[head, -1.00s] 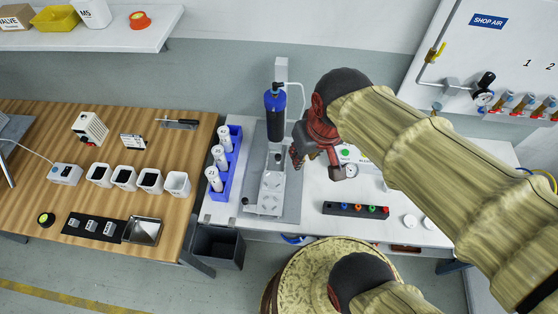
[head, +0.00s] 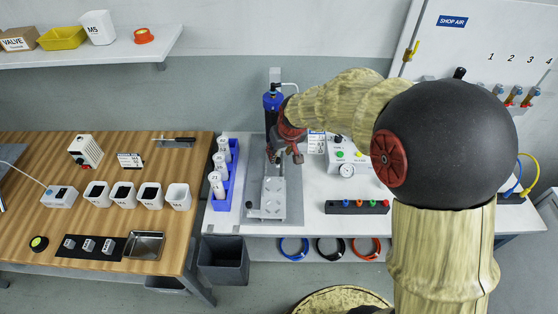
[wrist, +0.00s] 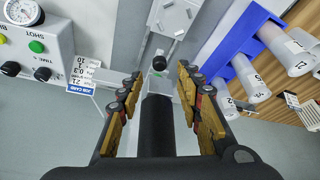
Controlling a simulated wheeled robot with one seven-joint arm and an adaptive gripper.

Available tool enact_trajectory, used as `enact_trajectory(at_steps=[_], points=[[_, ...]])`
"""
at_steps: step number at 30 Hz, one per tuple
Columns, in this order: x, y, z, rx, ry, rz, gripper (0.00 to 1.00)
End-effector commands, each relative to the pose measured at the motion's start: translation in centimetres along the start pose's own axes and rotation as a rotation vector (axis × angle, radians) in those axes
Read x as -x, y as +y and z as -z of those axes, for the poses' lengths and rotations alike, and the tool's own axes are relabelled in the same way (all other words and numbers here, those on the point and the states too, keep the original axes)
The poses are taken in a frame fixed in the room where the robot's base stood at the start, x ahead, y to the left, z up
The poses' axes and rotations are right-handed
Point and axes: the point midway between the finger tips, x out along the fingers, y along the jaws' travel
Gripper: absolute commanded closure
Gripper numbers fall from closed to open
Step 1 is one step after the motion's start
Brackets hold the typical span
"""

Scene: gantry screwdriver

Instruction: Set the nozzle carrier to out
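The dispensing stand (head: 294,205) is on the white bench, with a blue-topped dark barrel (head: 272,102) upright at its back and a silver plate (head: 273,190) at its front. My gripper (head: 284,160) is just in front of the barrel, over the back of the plate. In the wrist view my gripper (wrist: 157,90) is open, fingers spread on both sides of a dark post (wrist: 156,115); I cannot tell whether they touch it. A small black knob (wrist: 159,62) shows just beyond the fingertips, near the plate (wrist: 178,16). Which part is the nozzle carrier is unclear; my gripper hides much there.
A blue rack (head: 226,190) of white cartridges stands close left of the stand. A control box (head: 346,160) with a gauge and a job card (head: 316,143) are to the right. A black strip with coloured knobs (head: 357,207) lies at front right.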

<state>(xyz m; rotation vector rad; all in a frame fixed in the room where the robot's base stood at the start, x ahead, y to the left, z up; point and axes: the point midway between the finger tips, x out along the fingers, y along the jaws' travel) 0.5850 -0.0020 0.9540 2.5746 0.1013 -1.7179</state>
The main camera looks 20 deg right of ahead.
Motion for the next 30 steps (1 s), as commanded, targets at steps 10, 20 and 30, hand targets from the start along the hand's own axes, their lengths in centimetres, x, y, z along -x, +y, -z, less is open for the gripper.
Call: enact_trajectory(at_steps=[10, 20, 30], points=[[-4.7, 0.0, -0.1, 0.000, -0.001, 0.000, 0.65], [-5.1, 0.0, 0.0, -0.001, 0.000, 0.000, 0.65], [-5.1, 0.0, 0.0, -0.001, 0.000, 0.000, 0.82]])
